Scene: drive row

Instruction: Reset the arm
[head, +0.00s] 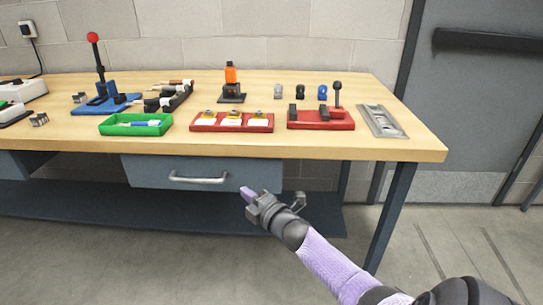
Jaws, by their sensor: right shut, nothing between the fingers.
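My right arm, with a purple forearm, reaches in from the lower right corner of the head view. Its gripper (248,192) is in front of the workbench (408,147), below the tabletop edge and just right of the handle of the closed drawer (150,173). The gripper is shut and holds nothing. I cannot tell whether the fingertip touches the drawer front. My left arm and gripper are not in view.
On the bench are a green tray (103,129), a red tray with yellow-and-white items (245,129), a red lever block (335,124), a metal plate (382,121) and a blue base with a red-knobbed lever (93,38). A grey door (480,100) stands right. Floor is clear.

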